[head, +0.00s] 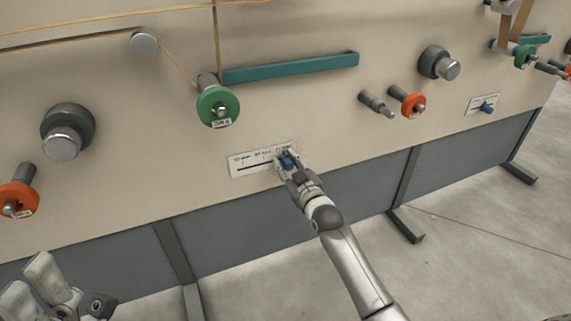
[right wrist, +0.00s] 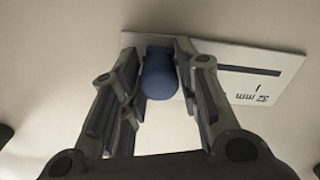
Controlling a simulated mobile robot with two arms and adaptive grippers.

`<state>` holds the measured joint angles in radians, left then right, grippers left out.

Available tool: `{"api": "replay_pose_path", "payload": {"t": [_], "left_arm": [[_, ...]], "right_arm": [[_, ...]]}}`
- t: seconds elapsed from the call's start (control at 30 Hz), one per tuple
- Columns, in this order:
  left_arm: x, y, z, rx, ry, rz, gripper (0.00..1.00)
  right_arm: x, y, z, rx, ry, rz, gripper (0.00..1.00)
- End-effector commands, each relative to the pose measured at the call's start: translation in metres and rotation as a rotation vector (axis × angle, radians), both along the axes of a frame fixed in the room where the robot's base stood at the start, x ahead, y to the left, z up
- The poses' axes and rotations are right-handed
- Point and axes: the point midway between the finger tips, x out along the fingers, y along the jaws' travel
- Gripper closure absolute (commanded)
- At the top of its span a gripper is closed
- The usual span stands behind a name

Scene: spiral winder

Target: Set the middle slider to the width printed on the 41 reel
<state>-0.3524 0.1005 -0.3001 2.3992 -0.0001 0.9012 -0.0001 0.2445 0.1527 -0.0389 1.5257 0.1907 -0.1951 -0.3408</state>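The middle slider's white scale plate (head: 250,164) is on the cream panel, with a dark slot and small width marks. Its blue knob (head: 288,161) is at the plate's right part in the head view. My right gripper (head: 286,163) has one finger on each side of this knob, as the right wrist view also shows (right wrist: 160,75). A narrow gap may remain on one side. A "32 mm" mark (right wrist: 258,94) shows upside down beside the knob there. My left gripper (head: 35,290) is open and empty at the bottom left. Reel tags are too small to read, so I cannot pick out the 41 reel.
A green reel (head: 217,105) and a teal bar (head: 290,68) are above the slider. Orange reels sit at left (head: 17,200) and right (head: 408,101). Metal knobs stick out at left (head: 66,132) and right (head: 440,63). Another slider plate (head: 482,103) is at far right.

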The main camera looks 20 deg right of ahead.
Motion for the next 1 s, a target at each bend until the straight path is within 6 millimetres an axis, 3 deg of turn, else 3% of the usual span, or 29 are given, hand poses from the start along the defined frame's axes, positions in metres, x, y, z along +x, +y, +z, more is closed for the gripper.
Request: {"api": "replay_pose_path", "payload": {"t": [0.13,0.57,1.0], "left_arm": [[0.000,0.000,0.000,0.000,0.001,0.000,0.42],[0.000,0.000,0.001,-0.001,-0.004,0.001,0.42],[0.000,0.000,0.001,-0.001,-0.002,0.000,0.42]], "right_arm": [[0.000,-0.005,0.000,-0.009,-0.001,-0.008,0.53],[-0.008,-0.003,0.000,-0.004,0.000,-0.004,0.53],[-0.087,-0.007,-0.001,-0.006,0.001,-0.007,0.53]]}}
